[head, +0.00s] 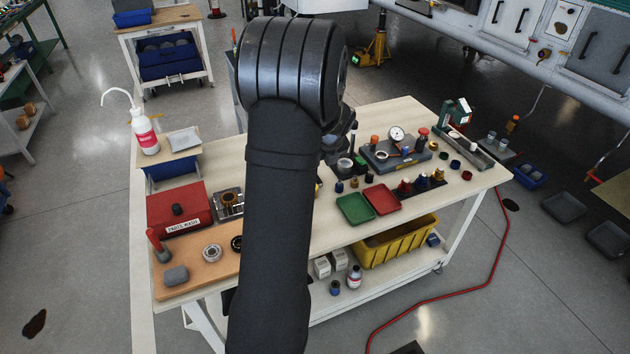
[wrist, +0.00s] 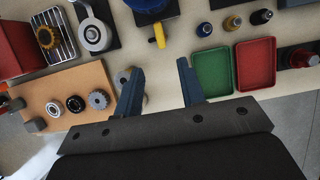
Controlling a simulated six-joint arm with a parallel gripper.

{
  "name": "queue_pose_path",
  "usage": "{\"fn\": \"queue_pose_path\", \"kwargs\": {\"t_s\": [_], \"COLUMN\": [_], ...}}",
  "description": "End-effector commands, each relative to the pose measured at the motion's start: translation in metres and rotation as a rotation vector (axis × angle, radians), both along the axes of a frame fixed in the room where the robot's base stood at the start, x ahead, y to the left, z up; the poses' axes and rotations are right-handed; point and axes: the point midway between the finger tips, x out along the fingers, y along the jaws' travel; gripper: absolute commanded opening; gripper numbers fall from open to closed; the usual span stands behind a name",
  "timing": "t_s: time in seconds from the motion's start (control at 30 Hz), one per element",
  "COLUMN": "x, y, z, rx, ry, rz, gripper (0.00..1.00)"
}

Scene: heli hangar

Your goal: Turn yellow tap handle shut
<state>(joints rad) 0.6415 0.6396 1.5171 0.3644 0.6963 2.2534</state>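The yellow tap handle (wrist: 158,37) shows in the wrist view at the top middle, on the bench top below a blue and grey fitting (wrist: 148,8). The fitting is cut off by the top edge of that view. In the head view my arm hides nearly all of the tap. My gripper (wrist: 160,67) is open and empty in the wrist view, with its two blue fingers apart. The yellow handle appears just beyond the fingertips, roughly in line with the gap between them. I see no contact with it.
A green tray (head: 355,207) and a red tray (head: 381,198) lie right of my arm. A red parts-wash box (head: 165,210) and a tan board (wrist: 68,84) with bearings and gears lie left. A round grey part (wrist: 95,34) stands left of the tap.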

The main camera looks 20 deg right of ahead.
Motion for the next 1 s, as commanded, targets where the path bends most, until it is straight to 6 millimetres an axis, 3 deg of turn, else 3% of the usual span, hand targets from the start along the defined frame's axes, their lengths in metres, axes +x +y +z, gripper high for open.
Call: {"fn": "queue_pose_path", "kwargs": {"t_s": [0.2,0.5,0.73,1.0], "x": [0.017,0.037,0.045,0.047], "y": [0.001,0.0,0.0,0.0], "z": [-0.043,-0.091,-0.11,-0.113], "rx": [0.003,0.001,0.001,0.0], "ry": [0.003,0.001,0.001,-0.001], "rz": [0.0,0.0,-0.001,0.0], "gripper": [0.36,0.36,0.36,0.36]}}
